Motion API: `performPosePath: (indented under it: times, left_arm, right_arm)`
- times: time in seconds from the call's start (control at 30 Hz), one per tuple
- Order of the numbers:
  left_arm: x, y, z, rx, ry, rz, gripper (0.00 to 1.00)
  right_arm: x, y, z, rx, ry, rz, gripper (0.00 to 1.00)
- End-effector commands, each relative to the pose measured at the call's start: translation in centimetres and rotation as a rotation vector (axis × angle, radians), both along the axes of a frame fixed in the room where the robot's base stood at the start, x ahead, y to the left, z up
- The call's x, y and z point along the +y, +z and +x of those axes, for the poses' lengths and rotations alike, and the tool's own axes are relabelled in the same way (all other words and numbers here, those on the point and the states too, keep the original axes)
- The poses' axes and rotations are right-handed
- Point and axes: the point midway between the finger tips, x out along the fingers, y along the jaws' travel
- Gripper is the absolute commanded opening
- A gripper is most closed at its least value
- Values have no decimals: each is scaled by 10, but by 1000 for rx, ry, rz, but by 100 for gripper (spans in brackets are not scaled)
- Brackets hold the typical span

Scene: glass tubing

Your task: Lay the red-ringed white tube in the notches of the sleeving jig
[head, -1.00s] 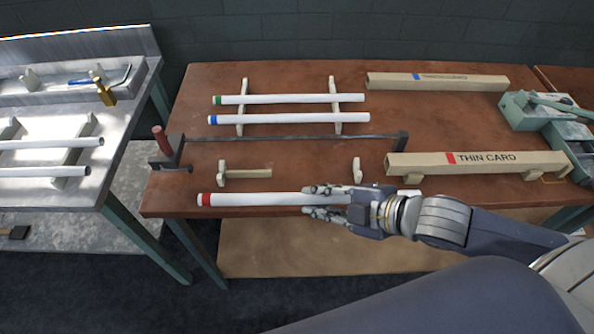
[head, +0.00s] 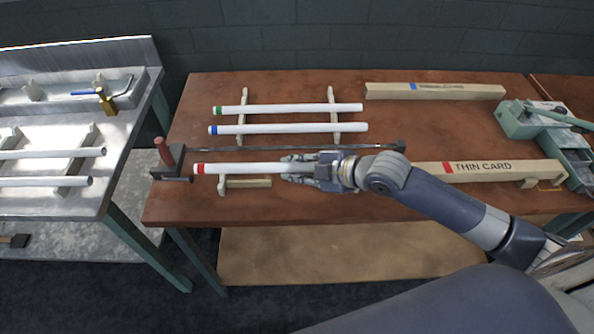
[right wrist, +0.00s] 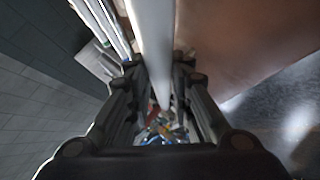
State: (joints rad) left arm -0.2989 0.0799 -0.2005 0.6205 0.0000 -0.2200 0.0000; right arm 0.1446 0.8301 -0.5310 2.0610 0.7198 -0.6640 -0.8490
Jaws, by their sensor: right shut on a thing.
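The red-ringed white tube (head: 240,169) lies level, left to right, with its red ring at the left end. My right gripper (head: 298,169) is shut on it, to the right of its middle. The tube also runs between the fingers in the right wrist view (right wrist: 153,45). The sleeving jig, a low pale wooden bar with notched end posts (head: 250,184), is under and just in front of the tube. The tube crosses its left post; I cannot tell whether it touches the notch. The right post is hidden by my gripper. My left gripper is not in view.
A rack behind holds a green-ringed tube (head: 288,109) and a blue-ringed tube (head: 290,128). A THIN CARD box (head: 490,168) lies right. The table's front edge is clear.

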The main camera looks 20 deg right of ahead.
Motion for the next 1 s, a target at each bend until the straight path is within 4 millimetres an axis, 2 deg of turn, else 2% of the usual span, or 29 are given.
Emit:
performPosePath:
  times: [0.1, 0.17, 0.83, 0.87, 0.9, 0.93, 1.0]
  left_arm:
    - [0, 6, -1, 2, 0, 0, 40]
    - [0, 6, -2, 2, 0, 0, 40]
    - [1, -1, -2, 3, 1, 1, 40]
    - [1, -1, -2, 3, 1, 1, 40]
    - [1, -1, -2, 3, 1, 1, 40]
    - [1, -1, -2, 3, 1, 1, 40]
    - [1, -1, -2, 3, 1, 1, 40]
  right_arm:
    - [0, -17, -1, 5, -1, 1, 0]
    - [0, -21, -1, 2, -2, 2, 0]
    - [0, -35, -1, -1, 0, 0, 0]
    - [0, -34, -1, 0, 0, -1, 25]
    - [0, -34, -1, 0, 0, -1, 34]
    - [0, -34, -1, 0, 0, -1, 41]
    - [0, -34, -1, 0, 0, -1, 41]
